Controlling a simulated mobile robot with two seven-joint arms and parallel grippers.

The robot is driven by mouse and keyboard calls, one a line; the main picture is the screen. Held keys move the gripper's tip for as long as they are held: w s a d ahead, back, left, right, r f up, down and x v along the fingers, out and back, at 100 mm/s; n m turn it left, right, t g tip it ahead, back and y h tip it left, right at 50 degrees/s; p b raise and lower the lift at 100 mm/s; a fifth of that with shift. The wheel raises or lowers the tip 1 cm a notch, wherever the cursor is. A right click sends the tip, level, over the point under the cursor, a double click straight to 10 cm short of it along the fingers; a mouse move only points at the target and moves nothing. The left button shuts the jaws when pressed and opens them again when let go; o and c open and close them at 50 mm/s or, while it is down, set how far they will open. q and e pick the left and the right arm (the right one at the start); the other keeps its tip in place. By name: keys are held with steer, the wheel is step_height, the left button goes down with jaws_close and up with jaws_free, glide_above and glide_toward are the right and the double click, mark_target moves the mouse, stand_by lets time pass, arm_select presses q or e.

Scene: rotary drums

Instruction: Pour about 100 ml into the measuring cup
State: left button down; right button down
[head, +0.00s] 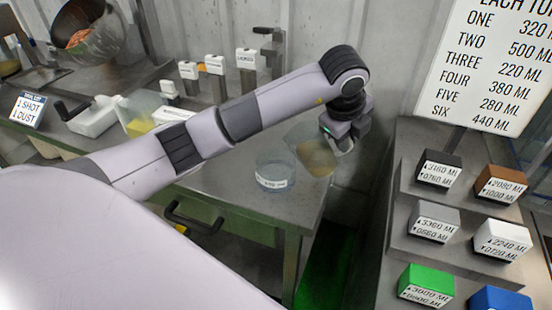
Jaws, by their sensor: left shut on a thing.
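My left gripper (341,143) is shut on a clear container (315,157) with tan contents, near the right end of the metal table. The container looks tilted, and the arm hides part of its upper edge. A low clear round cup (274,175) with a white label stands on the table just left of it. I take this as the measuring cup; its label is too small to read surely. I cannot tell whether anything is in the cup, and no falling stream shows. My right gripper is not in view.
Coloured labelled blocks, including a green one (426,285), sit on grey steps at right. A wall sign (497,60) lists amounts in ML. White trays (97,116) and labelled posts (215,75) stand at the table's left and back. The table's right edge (315,205) is close.

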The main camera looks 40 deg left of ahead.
arm_select(q)
steer(key=shift+s+a+r+t+h, duration=0.3)
steer(key=shift+a+r+h, duration=0.15)
steer(key=shift+r, duration=0.15)
steer(key=shift+s+a+r+t+h, duration=0.3)
steer(key=shift+a+r+h, duration=0.1)
steer(key=shift+r, duration=0.2)
steer(key=shift+s+a+r+n+t+h, duration=0.2)
steer(key=shift+a+r+n+t+h, duration=0.15)
steer(key=shift+r+t+h, duration=0.3)
steer(key=shift+a+f, duration=0.1)
steer(key=shift+s+a+r+t+h+p, duration=0.25)
steer(key=shift+r+t+h+p, duration=0.15)
steer(key=shift+h, duration=0.3)
